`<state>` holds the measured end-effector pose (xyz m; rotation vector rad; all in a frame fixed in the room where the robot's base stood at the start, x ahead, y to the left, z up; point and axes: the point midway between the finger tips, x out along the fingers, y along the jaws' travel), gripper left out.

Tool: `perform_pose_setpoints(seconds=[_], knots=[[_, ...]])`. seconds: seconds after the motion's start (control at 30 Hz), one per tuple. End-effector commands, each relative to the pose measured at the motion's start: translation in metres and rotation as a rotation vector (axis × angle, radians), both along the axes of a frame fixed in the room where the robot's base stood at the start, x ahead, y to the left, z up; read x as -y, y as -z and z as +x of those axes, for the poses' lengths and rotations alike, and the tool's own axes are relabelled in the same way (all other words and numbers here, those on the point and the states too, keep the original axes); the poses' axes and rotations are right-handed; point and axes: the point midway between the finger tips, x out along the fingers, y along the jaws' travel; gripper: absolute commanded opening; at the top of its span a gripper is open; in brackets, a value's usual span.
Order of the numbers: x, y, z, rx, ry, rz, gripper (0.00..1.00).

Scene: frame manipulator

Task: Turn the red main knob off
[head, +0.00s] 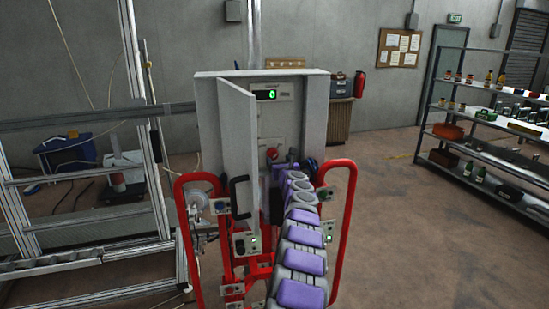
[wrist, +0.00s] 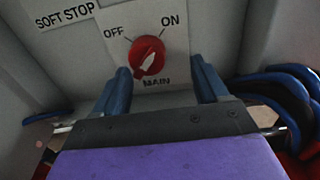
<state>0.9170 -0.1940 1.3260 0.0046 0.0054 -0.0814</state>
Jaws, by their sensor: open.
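The red main knob (wrist: 147,57) is on a pale plate in the wrist view, with OFF at its upper left, ON at its upper right and MAIN below. A white mark on it slants from lower left to upper right, towards the ON side. My gripper (wrist: 162,68) is open, with one blue finger on each side of the knob's lower part, apart from it in the picture. I cannot tell how deep the fingers reach. In the head view the knob (head: 272,154) shows inside the open grey cabinet (head: 316,115), just beyond my arm's end.
The cabinet door (head: 237,150) stands open left of my arm, with a black handle (head: 239,197). Red tube rails (head: 345,225) flank the cabinet. Dark blue cables (wrist: 285,95) lie right of my gripper. A SOFT STOP label (wrist: 65,14) is at upper left.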

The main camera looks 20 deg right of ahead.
Motion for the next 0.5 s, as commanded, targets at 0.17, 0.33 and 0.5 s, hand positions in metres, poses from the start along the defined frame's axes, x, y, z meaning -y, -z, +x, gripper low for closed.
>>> perform_pose_setpoints(seconds=[0.17, 0.33, 0.5], knots=[[-0.008, -0.011, 0.013, 0.008, 0.002, -0.015, 0.73], [-0.014, -0.009, 0.025, 0.008, -0.001, -0.015, 0.73], [-0.011, -0.006, 0.029, 0.007, -0.006, -0.007, 0.73]])
